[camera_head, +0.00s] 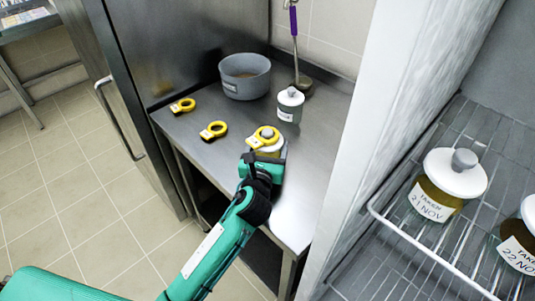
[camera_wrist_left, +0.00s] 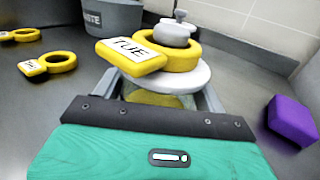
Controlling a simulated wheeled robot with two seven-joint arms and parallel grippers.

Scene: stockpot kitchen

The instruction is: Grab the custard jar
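A jar with a white lid, grey knob and yellowish contents (camera_wrist_left: 155,99) stands on the steel counter; it also shows in the head view (camera_head: 268,151). A yellow ring tag reading "TUE" (camera_wrist_left: 135,57) sits around its knob. My left gripper (camera_head: 265,160) is at this jar, with a finger on each side of its body below the lid. Whether the fingers press on the glass or stand slightly apart is unclear. The jar's lower body is hidden by the gripper. My right gripper is not in view.
Two more yellow tags (camera_head: 182,105) (camera_head: 215,130) lie on the counter (camera_head: 200,155). A grey pot (camera_head: 245,85), a white-grey lidded container (camera_head: 290,105) and a purple-handled ladle (camera_head: 294,30) are behind. Dated jars (camera_head: 447,185) (camera_head: 520,245) stand on a wire rack (camera_head: 400,225) at right, past a white wall edge.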

